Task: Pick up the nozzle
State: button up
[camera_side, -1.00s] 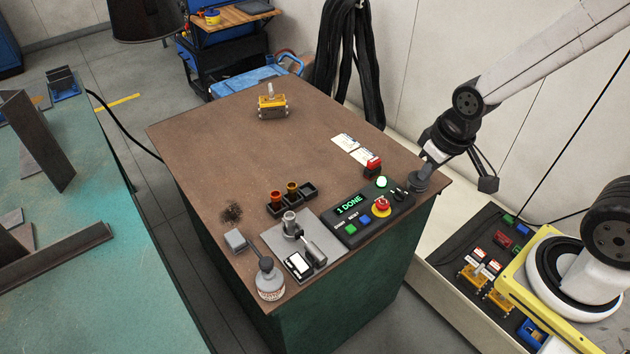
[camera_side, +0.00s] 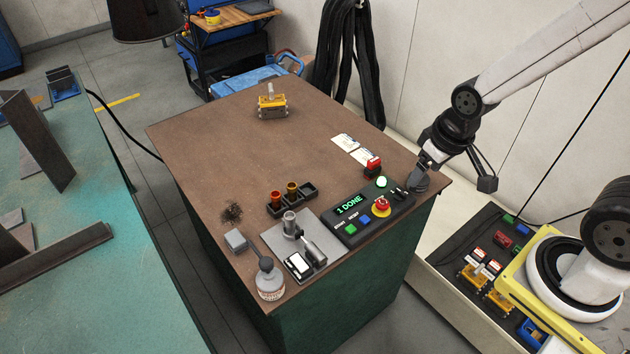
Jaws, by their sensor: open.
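Two copper-orange, nozzle-like pieces stand upright in a black rack (camera_side: 308,190) on the brown bench. The left piece (camera_side: 276,198) is more reddish and the right piece (camera_side: 292,188) browner. Just in front, a silver upright cylinder (camera_side: 289,222) stands on a grey plate (camera_side: 270,236); I cannot tell which of these is the nozzle. My gripper (camera_side: 418,182) is open over the bench's right edge, beside the control panel and well right of the rack. Its fingers are small and dark here, and I see nothing held in them.
The control panel (camera_side: 350,228) shows "1 DONE", with buttons and a red stop knob (camera_side: 382,206). A bottle (camera_side: 270,282) and a grey block (camera_side: 236,241) sit near the front edge. A yellow-and-metal fixture (camera_side: 271,104) stands at the back. The bench's middle is clear.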

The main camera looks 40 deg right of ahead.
jog(key=m+g+y, duration=0.3)
jog(key=m+y, duration=1)
jog(key=m, duration=0.4)
send_near(285, 222)
jog(key=shift+s+a+f, duration=0.15)
jog(key=shift+a+f, duration=0.05)
jog(key=shift+a, duration=0.25)
jog(key=shift+s+a+f, duration=0.2)
jog(key=shift+a, duration=0.3)
jog(key=shift+w+a+f+m+y, duration=0.15)
jog(key=shift+w+f+m+y, duration=0.15)
jog(key=shift+w+m, duration=0.15)
jog(key=shift+a, duration=0.1)
jog(key=shift+x, duration=1.25)
jog(key=shift+f, duration=0.1)
jog(key=shift+x, duration=2.55)
jog(key=shift+s, duration=0.1)
